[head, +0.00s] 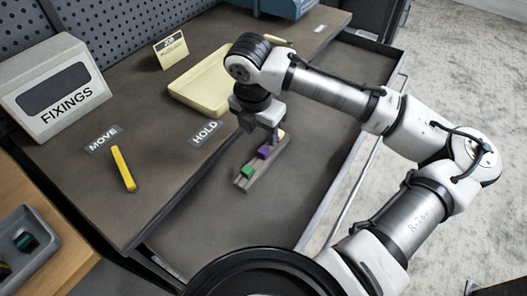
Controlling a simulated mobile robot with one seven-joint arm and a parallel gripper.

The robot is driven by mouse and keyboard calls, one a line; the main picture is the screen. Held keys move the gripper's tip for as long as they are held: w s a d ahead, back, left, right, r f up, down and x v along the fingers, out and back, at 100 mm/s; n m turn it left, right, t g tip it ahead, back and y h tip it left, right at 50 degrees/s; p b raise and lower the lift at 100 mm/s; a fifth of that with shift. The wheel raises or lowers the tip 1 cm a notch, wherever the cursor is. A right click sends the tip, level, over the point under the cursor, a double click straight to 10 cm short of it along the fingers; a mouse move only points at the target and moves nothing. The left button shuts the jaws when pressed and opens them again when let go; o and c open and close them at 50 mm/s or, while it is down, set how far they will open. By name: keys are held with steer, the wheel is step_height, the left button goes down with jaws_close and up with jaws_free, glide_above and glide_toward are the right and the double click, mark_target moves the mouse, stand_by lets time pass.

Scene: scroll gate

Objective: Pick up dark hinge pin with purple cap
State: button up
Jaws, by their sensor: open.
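The purple cap (264,152) sits in a narrow grey rack (240,184) on the workbench, in the middle of the head view. It lies between a green cap (247,171) and the rack's far end. The dark pin under the purple cap cannot be made out. My gripper (262,129) is open and points down just above and behind the purple cap, near the far end of the rack. I see nothing held in it. The arm partly hides the far end of the rack, where a small pale piece shows.
A cream tray (187,95) is behind the rack, partly behind my arm. A HOLD label (205,133), a MOVE label (103,138) and a yellow bar (123,168) lie to the left. A FIXINGS box (57,87) stands far left. A metal rail edges the bench at right.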

mark_target(263, 150)
steer(key=shift+d+f+p, duration=0.15)
steer(key=shift+f+p, duration=0.1)
steer(key=shift+f, duration=1.1)
steer(key=shift+d+f+p, duration=0.1)
steer(key=shift+f+p, duration=0.15)
steer(key=shift+f, duration=1.1)
jaws_close()
